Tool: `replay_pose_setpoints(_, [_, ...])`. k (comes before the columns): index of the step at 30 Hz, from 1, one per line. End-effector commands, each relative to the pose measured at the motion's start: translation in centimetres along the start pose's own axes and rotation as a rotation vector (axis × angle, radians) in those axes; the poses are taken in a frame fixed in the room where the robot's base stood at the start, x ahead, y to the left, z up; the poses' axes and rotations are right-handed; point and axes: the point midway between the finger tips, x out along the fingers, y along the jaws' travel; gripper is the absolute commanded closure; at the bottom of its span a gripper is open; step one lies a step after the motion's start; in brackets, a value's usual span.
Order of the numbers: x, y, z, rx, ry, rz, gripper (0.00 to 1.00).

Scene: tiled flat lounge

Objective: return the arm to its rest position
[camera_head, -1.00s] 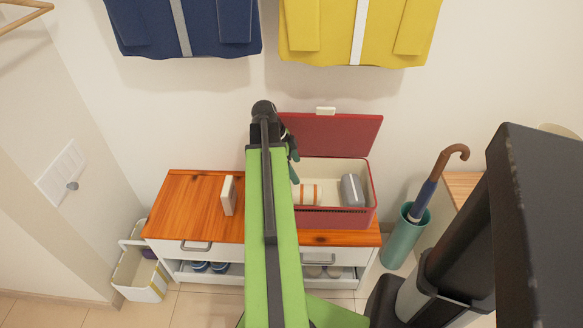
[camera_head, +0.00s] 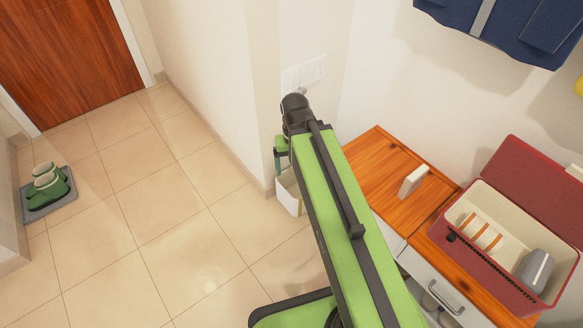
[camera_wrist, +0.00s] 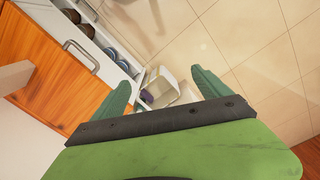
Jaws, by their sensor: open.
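My green arm (camera_head: 355,220) reaches up across the head view, raised and extended, with its dark wrist joint at the far end. My gripper (camera_wrist: 165,88) shows in the wrist view with its two green fingers spread wide apart and nothing between them. In the head view the gripper is mostly hidden behind the arm's end, with only a bit of green showing at its left. It hangs in the air to the left of the wooden-topped cabinet (camera_head: 376,165), near the wall corner.
A red box (camera_head: 459,244) with its lid open holds a striped roll and a grey item on the cabinet. A small white block (camera_head: 413,181) stands beside it. A white bin (camera_head: 288,192) is on the floor. The tiled floor (camera_head: 150,225) is clear.

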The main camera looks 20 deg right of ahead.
Motion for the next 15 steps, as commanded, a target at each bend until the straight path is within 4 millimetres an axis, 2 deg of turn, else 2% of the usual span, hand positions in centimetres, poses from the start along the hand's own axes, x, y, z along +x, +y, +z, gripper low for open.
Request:
replay_pose_setpoints(1, [0.0,-1.6,0.3,-0.067,0.001,-0.008,0.13])
replay_pose_setpoints(4, [0.0,-2.9,0.5,-0.127,0.003,-0.016,0.13])
replay_pose_setpoints(11, [0.0,-2.8,0.5,-0.128,0.003,-0.017,0.13])
replay_pose_setpoints(15, [-1.8,-2.7,0.5,-0.126,0.003,-0.016,0.13])
